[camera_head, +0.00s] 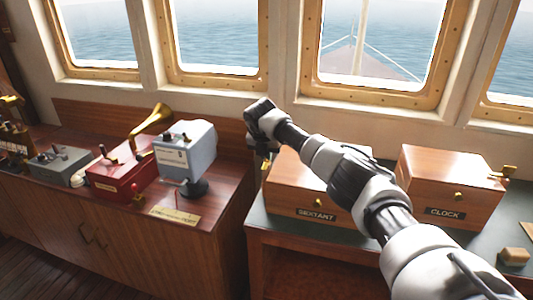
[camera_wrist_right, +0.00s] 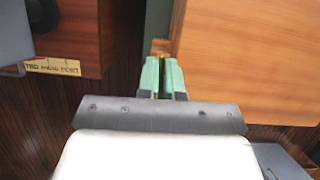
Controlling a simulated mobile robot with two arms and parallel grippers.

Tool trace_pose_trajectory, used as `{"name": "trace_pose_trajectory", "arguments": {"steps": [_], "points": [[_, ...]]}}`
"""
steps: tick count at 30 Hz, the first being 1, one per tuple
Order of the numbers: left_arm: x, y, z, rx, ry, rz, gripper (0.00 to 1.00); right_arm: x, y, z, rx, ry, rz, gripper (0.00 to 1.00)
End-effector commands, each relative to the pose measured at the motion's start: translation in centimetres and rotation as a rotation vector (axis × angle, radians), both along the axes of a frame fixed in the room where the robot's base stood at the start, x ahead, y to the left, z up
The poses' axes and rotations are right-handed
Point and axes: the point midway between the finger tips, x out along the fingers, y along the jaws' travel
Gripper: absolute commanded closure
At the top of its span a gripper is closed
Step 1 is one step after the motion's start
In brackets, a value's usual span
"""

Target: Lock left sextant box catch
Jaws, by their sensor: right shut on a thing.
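The sextant box (camera_head: 290,187), a closed brown wooden box with a SEXTANT plate (camera_head: 316,215), stands on the green-topped table in the head view. My right arm passes over it and hides part of its lid. My right gripper (camera_wrist_right: 162,65) is at the box's left side, its two greenish fingers shut on a small brass piece, the left catch (camera_wrist_right: 161,46). The box's wood (camera_wrist_right: 250,60) fills the right of the wrist view. The catch's exact position is mostly hidden by the fingers. My left gripper is in neither view.
The clock box (camera_head: 450,185) stands right of the sextant box. Left, across a narrow gap, a wooden cabinet (camera_head: 190,222) carries a red box with a brass horn (camera_head: 120,178) and a grey device (camera_head: 187,150). Windows are behind.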

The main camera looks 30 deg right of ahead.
Motion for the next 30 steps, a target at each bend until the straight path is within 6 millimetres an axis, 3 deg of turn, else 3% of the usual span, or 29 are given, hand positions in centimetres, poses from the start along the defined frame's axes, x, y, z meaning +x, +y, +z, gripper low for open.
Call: {"name": "trace_pose_trajectory", "arguments": {"steps": [8, 30], "points": [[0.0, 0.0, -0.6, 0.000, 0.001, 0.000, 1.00, 0.0, -0.2, 0.0, -0.001, -0.003, 0.174, 1.00], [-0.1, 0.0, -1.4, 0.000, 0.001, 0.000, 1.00, -0.1, -0.6, 0.2, 0.000, -0.004, 0.869, 1.00]]}}
